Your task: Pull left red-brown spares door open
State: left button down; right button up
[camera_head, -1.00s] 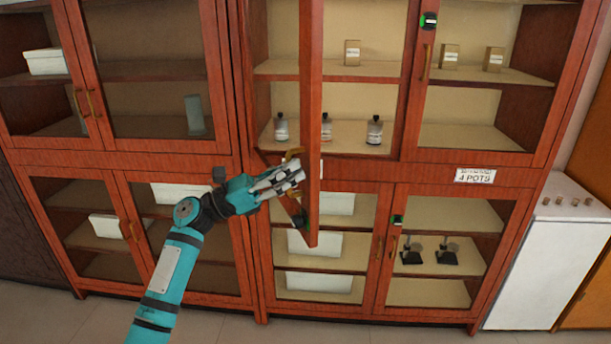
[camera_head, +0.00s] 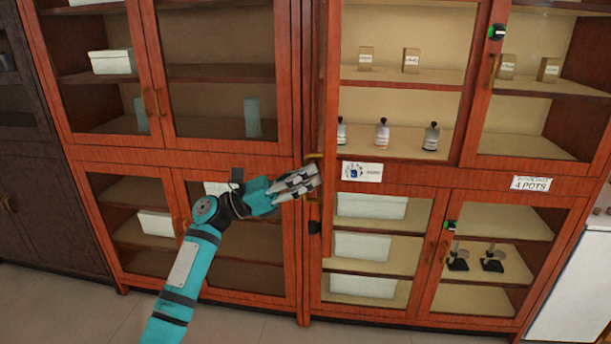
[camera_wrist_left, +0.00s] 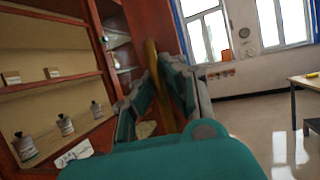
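The left red-brown spares door (camera_head: 325,80) stands swung out, seen nearly edge-on at the left side of its opening. Its brass handle (camera_head: 313,156) is at the door's lower part and also shows in the left wrist view (camera_wrist_left: 154,75), upright between the fingers. My left gripper (camera_head: 312,180) is at this handle, with its fingers on both sides and closed around it. The finger contact itself is partly hidden. Behind the opening, small boxes (camera_head: 411,61) and bottles (camera_head: 382,135) stand on the shelves. My right gripper is in neither view.
Closed glazed lower doors (camera_head: 432,250) lie below. Closed cabinets stand left. The floor (camera_head: 225,325) in front is clear. A white cabinet (camera_head: 575,285) stands right.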

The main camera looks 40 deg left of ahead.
pick_arm(q)
jog(key=c, duration=1.4)
grip_release()
jog(key=shift+a, duration=0.1)
jog(key=v, duration=1.2)
